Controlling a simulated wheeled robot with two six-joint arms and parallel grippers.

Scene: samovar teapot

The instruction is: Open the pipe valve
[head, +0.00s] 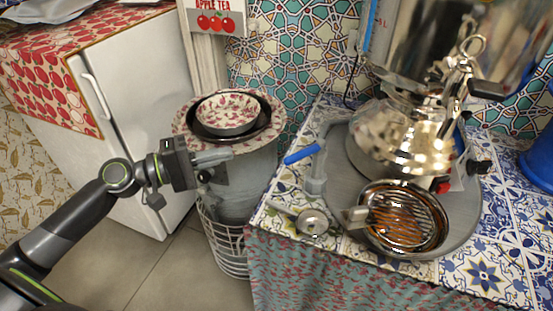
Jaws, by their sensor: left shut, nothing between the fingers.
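A grey upright pipe (317,172) stands on the tiled counter at the left edge of the round grey tray. A blue lever handle (300,154) sticks out from it to the left, tilted slightly down toward its left end; this looks like the pipe valve. My left gripper (224,157) is to the left of the blue handle, clearly apart from it, in front of the bowls and above the wire basket. Its fingers are shut with nothing between them and point right toward the handle. My right gripper is not in view.
A shiny metal samovar (400,135) and a round grill pan (405,220) stand on the grey tray (462,222). A small metal strainer (312,222) lies near the counter's front edge. Flowered bowls (228,112) top a stand over a white wire basket (226,245). A white fridge (140,100) is at left.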

